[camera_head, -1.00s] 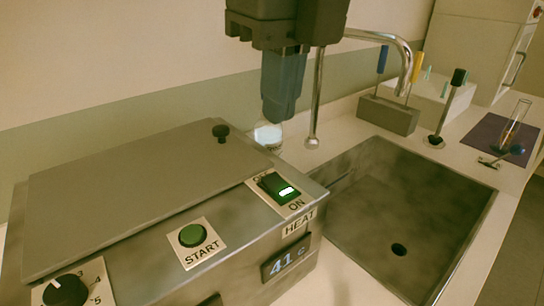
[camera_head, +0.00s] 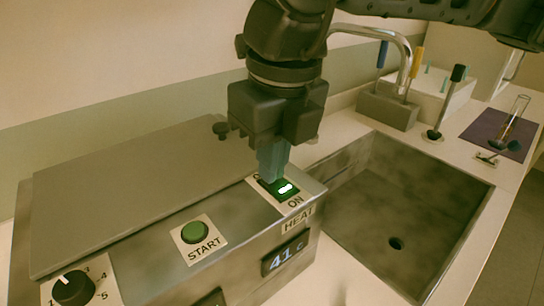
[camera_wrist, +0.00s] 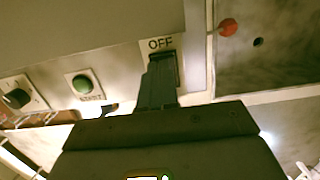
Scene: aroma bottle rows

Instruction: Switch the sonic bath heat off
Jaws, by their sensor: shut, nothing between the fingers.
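The sonic bath (camera_head: 130,235) is a metal box with a flat lid in the head view. Its green heat rocker switch (camera_head: 287,189) sits on a white plate at the right end, its lit mark at the ON side. The display (camera_head: 286,257) under the HEAT label reads 41 C. My gripper (camera_head: 270,180) points down with its fingers shut and empty, the tips at the far side of the switch. The fingers hide part of the OFF label there. In the wrist view the OFF label (camera_wrist: 160,44) shows just beyond my fingertips; whether they touch the switch I cannot tell.
A green START button (camera_head: 195,231) and a dial (camera_head: 73,287) are on the bath's top to the left. A sink (camera_head: 400,215) lies right, with a tool block (camera_head: 387,111) and faucet (camera_head: 404,60) behind.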

